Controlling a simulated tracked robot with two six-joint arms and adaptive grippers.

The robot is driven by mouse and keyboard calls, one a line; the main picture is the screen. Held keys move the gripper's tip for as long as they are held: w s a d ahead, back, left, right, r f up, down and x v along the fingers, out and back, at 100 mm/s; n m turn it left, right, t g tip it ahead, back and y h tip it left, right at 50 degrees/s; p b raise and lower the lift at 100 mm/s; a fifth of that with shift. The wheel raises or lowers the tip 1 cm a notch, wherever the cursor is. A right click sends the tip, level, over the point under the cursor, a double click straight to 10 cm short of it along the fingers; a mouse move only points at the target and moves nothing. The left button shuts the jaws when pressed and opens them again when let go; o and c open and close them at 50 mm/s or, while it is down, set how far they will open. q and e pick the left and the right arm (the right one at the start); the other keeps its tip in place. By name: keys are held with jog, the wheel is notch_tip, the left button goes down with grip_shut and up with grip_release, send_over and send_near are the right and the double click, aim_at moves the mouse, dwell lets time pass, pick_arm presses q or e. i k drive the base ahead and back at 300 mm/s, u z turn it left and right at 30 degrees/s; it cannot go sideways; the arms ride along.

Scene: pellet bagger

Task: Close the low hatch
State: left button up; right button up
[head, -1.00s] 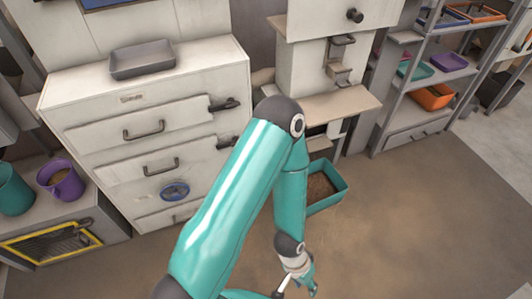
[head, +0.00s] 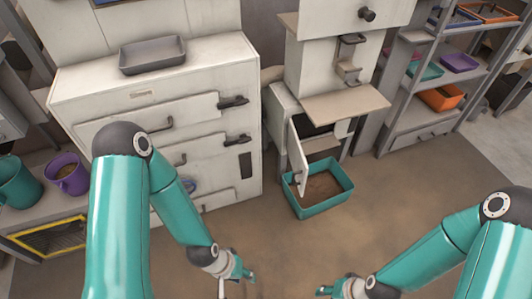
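The low hatch (head: 298,158) is a narrow white door on the low part of the white machine in the head view. It stands swung open, turned nearly edge-on, with a small dark handle near its lower end. A dark opening (head: 318,146) shows to its right. My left gripper (head: 236,283) is in front of and below the hatch, apart from it, with its fingers spread and nothing seen between them. My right gripper (head: 330,292) is at the bottom edge, also apart from the hatch. Part of it is cut off, so its opening is unclear.
A teal bin (head: 322,208) with brown contents sits on the floor beside the open hatch. A beige shelf (head: 345,103) juts out above. A white cabinet (head: 215,75) stands left and a rack (head: 408,100) right. The brown floor in front is mostly clear.

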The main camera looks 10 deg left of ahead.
aim_at(300, 167)
jog(key=u, duration=0.15)
jog(key=i, duration=1)
jog(key=z, duration=0.1)
jog(key=k, duration=0.5)
jog(key=u, duration=0.7)
jog(key=i, duration=0.55)
jog(key=u, duration=0.2)
